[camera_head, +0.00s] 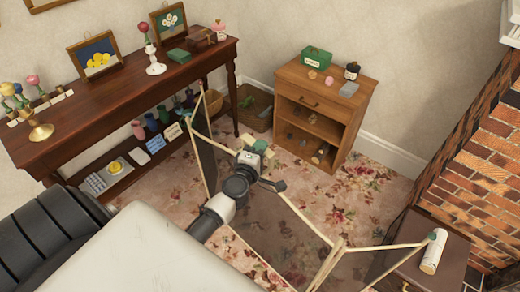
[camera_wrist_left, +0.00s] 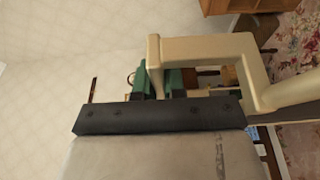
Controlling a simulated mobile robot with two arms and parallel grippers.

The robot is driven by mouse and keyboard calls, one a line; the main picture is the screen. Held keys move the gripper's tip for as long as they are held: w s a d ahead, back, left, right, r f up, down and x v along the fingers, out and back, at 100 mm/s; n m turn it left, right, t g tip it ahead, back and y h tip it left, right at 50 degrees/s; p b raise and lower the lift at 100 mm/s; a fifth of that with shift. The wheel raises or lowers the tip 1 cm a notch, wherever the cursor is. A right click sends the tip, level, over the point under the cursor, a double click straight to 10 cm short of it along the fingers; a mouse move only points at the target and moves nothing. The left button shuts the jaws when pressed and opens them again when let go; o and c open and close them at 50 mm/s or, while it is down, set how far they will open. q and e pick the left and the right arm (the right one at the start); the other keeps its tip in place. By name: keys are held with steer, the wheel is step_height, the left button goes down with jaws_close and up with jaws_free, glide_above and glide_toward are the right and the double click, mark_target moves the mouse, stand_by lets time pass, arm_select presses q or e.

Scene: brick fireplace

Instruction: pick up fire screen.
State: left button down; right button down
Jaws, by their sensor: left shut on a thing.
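The fire screen (camera_head: 206,165) is a folding screen with cream frame bars and dark see-through mesh panels. It spans the middle of the head view, from near the long table to the lower right, with its panels at angles. My left gripper (camera_head: 260,152) is at its top middle, shut on the screen. In the left wrist view the screen's cream frame (camera_wrist_left: 205,48) passes at the green-padded fingertips of my left gripper (camera_wrist_left: 157,80). My arm hides part of the middle panel. My right gripper is not in view.
A long dark table (camera_head: 110,85) with pictures and vases stands at the left. A wooden cabinet (camera_head: 322,105) stands at the back. A brick fireplace (camera_head: 485,160) is at the right, with a low brown box (camera_head: 415,268) bearing a white cylinder (camera_head: 433,252). Flowered carpet (camera_head: 365,200) lies between.

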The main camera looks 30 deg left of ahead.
arm_select(q)
step_height(320, 180, up, 10)
steer(key=p, duration=0.6)
steer(key=shift+w+p, duration=0.1)
steer(key=shift+p, duration=0.3)
steer(key=shift+r+p, duration=0.65)
steer(key=shift+r, duration=0.25)
steer(key=w+r+y+p, duration=0.1)
steer(key=r+p, duration=0.4)
steer(key=r, duration=0.6)
steer(key=w+r+n+y+p, duration=0.1)
steer(key=w+r+p, duration=0.3)
steer(key=r, duration=0.7)
steer(key=shift+w+p, duration=0.2)
steer(key=shift+p, duration=0.8)
steer(key=shift+d, duration=0.1)
